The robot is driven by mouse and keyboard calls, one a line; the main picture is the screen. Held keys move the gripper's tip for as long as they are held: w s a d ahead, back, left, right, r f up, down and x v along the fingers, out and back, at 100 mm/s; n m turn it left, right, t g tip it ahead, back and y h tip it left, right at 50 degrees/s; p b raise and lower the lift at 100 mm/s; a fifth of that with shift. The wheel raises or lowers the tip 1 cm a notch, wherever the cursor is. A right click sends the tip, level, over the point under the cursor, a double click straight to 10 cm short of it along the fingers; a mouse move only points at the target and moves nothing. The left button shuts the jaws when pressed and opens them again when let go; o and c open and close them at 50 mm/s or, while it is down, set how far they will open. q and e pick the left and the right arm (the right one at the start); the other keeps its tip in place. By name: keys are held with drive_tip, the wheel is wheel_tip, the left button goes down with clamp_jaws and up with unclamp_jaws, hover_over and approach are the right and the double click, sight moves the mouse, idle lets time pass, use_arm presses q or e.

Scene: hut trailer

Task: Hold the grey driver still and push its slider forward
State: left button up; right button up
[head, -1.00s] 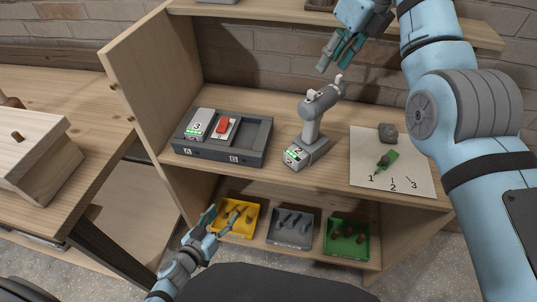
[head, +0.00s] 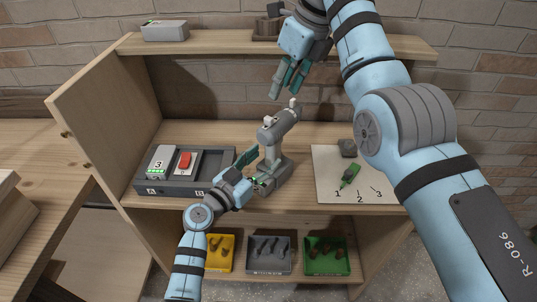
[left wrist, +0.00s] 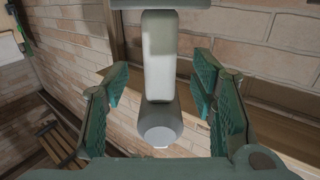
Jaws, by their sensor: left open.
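The grey driver (head: 272,150) stands upright on the middle shelf, its body tilted up to the right. A pale knob, apparently its slider (head: 294,103), sits on top. My left gripper (head: 252,170) is at the driver's lower left side. In the left wrist view, its open fingers (left wrist: 160,95) stand on either side of the driver's grey handle (left wrist: 158,55), with gaps on both sides. My right gripper (head: 285,82) hangs just above the driver's top, fingers pointing down and apparently apart, with nothing between them. My left gripper partly hides the driver's base.
A dark grey tray (head: 218,186) with a numbered box (head: 160,162) and a red-topped piece (head: 185,160) is left of the driver. A white sheet (head: 325,170) with a green tool (head: 350,176) lies to the right. Yellow, grey and green bins (head: 345,266) sit below.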

sight(268, 155)
use_arm(q)
drive_tip(key=x, duration=0.3)
drive_tip(key=shift+w+d, duration=0.25)
drive_tip(key=shift+c, duration=0.2)
